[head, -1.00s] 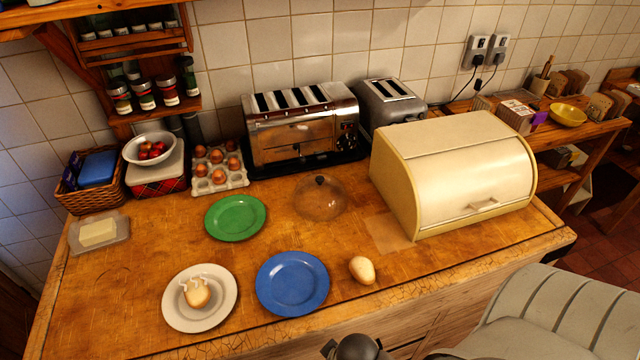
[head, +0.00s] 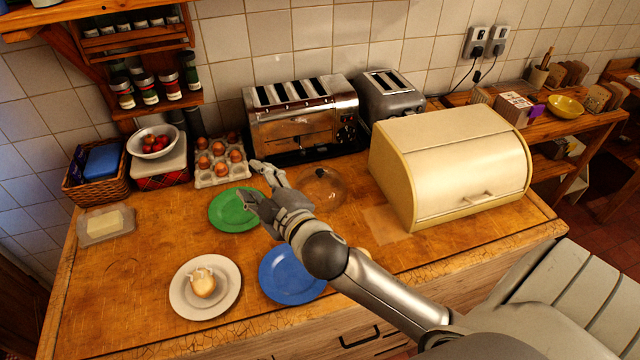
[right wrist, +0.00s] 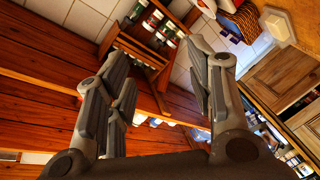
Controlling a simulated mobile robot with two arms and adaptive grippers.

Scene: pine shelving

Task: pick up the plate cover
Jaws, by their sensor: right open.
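The plate cover (head: 321,185) is a clear dome with a dark knob. It stands on the wooden counter in front of the large toaster, to the right of the green plate (head: 228,212). My right gripper (head: 252,182) is open and empty above the green plate, to the left of the cover. The right hand and forearm hide part of the cover's lower left side and part of the green plate. In the right wrist view my open fingers (right wrist: 165,85) have nothing between them, and the cover does not show there. My left gripper is not in view.
A blue plate (head: 290,275) and a white plate (head: 205,287) lie at the front. An egg tray (head: 222,172), a steel toaster (head: 301,118) and a bread box (head: 460,165) stand around the cover. The counter's left part is mostly clear.

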